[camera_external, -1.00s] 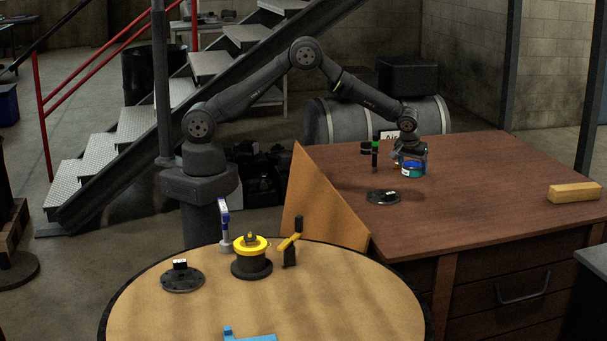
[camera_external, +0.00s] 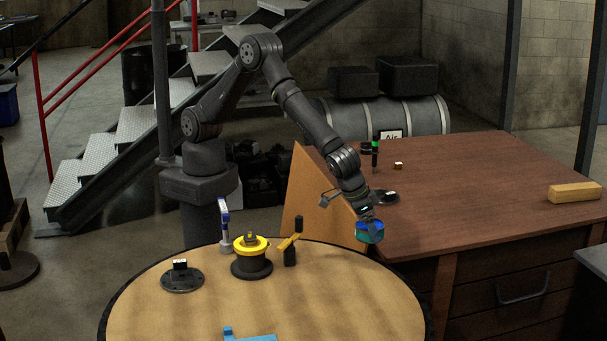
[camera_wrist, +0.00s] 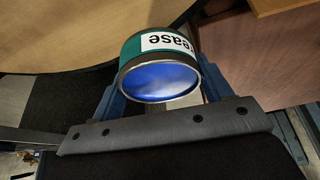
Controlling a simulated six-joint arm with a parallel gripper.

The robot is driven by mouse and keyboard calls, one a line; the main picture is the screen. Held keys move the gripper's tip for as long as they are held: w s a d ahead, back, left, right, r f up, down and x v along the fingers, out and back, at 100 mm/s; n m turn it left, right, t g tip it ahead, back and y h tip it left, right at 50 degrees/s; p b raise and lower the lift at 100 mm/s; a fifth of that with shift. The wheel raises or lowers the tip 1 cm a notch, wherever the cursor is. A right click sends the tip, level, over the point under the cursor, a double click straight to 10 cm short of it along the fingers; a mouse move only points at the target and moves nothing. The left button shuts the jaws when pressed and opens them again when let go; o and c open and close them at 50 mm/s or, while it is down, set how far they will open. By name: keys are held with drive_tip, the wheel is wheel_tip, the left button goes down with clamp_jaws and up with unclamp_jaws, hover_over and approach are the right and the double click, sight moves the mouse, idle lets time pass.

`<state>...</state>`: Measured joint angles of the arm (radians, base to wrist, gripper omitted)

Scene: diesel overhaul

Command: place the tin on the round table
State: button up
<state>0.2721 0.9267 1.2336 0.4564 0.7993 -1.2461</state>
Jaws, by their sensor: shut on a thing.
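The tin (camera_external: 370,232) is a short round can with a blue lid and a green side. It also shows close up in the wrist view (camera_wrist: 158,70), with a white label reading "ease". My gripper (camera_external: 368,218) is shut on the tin, with a finger on each side of it in the wrist view. The tin hangs in the air near the right rim of the round table and the front left corner of the brown desk. The round table (camera_external: 350,295) has a tan top and a dark rim; part of it shows at the top left of the wrist view.
The round table holds a yellow and black part (camera_external: 251,258), a dark disc (camera_external: 182,280), a blue-topped tool (camera_external: 224,225), a yellow-handled part (camera_external: 290,250) and a blue piece (camera_external: 250,336). Its right front is clear. A slanted tan board (camera_external: 310,210) stands beside the desk (camera_external: 470,190).

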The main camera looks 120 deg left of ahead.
drive_tip(key=s+d+m+h, duration=0.1)
drive_tip(key=s+d+m, duration=0.2)
drive_tip(key=s+d, duration=0.65)
drive_tip(key=s+d+m+t+h, duration=0.15)
drive_tip(key=s+d, duration=0.45)
drive_tip(key=d, duration=0.7)
drive_tip(key=s+d+m+g, duration=0.1)
drive_tip(key=s+d+m, duration=0.2)
drive_tip(key=s+d, duration=0.65)
hover_over(275, 311)
drive_tip(key=s, duration=0.2)
drive_tip(key=shift+t, duration=0.25)
drive_tip(key=f, duration=0.6)
drive_tip(key=shift+w+d, duration=0.1)
drive_tip(key=shift+w, duration=0.1)
drive_tip(key=shift+w+f, duration=0.1)
drive_tip(key=shift+f, duration=2)
drive_tip(key=shift+f, duration=0.1)
drive_tip(key=o, duration=1.2)
